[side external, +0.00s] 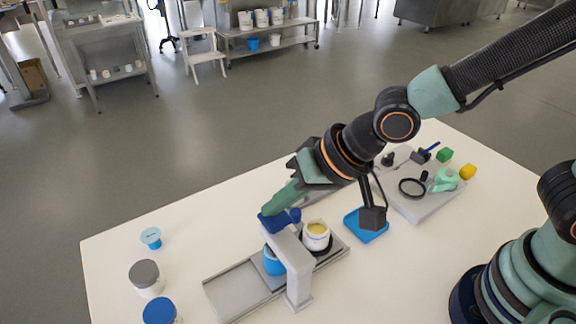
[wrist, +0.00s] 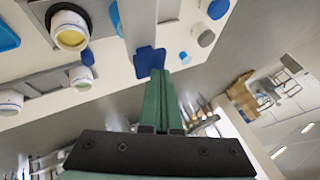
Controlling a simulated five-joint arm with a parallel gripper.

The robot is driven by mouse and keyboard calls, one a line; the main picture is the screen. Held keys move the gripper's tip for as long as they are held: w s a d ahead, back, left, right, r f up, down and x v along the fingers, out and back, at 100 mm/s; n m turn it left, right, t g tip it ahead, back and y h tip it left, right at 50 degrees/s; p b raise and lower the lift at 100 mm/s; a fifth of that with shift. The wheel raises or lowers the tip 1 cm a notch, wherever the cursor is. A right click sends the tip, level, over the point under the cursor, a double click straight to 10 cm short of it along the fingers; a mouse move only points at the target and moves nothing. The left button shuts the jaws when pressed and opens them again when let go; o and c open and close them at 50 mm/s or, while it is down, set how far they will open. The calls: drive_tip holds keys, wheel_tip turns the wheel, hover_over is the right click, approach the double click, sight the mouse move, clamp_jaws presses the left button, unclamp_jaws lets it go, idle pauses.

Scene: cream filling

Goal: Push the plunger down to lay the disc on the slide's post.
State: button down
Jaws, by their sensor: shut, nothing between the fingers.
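The blue plunger top (side external: 271,221) sits at the head of a grey stand (side external: 298,268), and it also shows in the wrist view (wrist: 148,62). My gripper (side external: 272,210) is shut and empty, its green fingertips at the plunger top, seeming to touch it. In the wrist view my fingers (wrist: 155,75) lie together just below the plunger top. A blue round piece (side external: 273,263) sits beneath the stand's arm, partly hidden by it. The grey slide (side external: 243,288) runs under the stand. I cannot make out the disc or the slide's post.
A white cup of yellow cream (side external: 317,232) stands right of the stand. A small blue cup (side external: 150,238), a grey-lidded jar (side external: 145,277) and a blue-lidded jar (side external: 160,311) stand at left.

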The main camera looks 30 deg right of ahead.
drive_tip(key=shift+r, duration=1.35)
drive_tip(key=shift+r, duration=3)
